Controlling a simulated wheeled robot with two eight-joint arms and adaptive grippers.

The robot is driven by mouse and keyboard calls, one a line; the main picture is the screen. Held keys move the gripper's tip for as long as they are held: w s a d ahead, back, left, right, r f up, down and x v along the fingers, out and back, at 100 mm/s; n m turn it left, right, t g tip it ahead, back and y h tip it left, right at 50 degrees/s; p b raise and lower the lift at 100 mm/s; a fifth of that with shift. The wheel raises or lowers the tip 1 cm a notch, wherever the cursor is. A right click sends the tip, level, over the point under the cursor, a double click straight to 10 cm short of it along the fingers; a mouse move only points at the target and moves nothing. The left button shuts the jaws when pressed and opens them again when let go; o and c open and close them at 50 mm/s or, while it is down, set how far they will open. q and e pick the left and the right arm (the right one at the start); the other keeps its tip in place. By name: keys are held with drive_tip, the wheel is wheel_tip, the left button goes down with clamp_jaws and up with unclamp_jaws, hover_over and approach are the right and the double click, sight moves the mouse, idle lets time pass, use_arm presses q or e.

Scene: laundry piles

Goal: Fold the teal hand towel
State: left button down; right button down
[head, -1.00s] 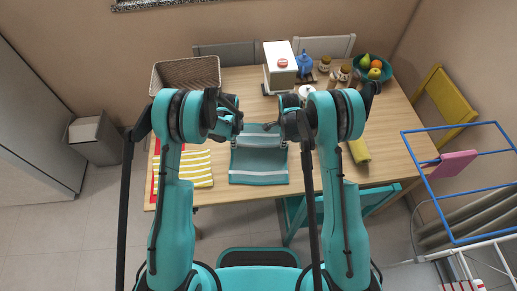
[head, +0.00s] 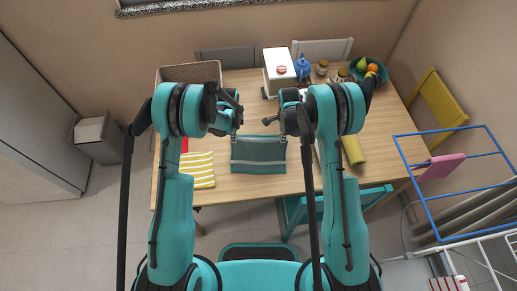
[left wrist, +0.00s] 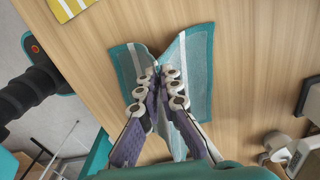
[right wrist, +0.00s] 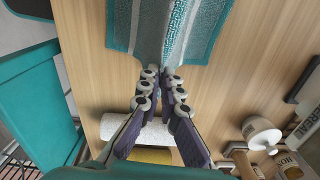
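The teal hand towel (head: 258,152) is at the middle of the table's near side, doubled over, with a pale stripe showing across it. My left gripper (head: 234,122) is at its far left corner. In the left wrist view its fingers (left wrist: 164,72) come together on the towel (left wrist: 197,60), which creases into a V there. My right gripper (head: 272,121) is at the far right side. In the right wrist view its fingers (right wrist: 163,72) close on the towel's edge (right wrist: 200,30). The height of the pinched edge above the table is hard to tell.
A yellow striped cloth (head: 200,170) lies to the left and a rolled yellow cloth (head: 353,150) to the right. A wicker basket (head: 190,72), white box (head: 279,68), blue teapot (head: 303,67) and fruit bowl (head: 369,72) stand farther back. The table in front of the towel is bare.

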wheel_tip(320, 180, up, 11)
drive_tip(key=p, duration=1)
drive_tip(key=shift+r, duration=0.2)
drive_tip(key=shift+w, duration=0.1)
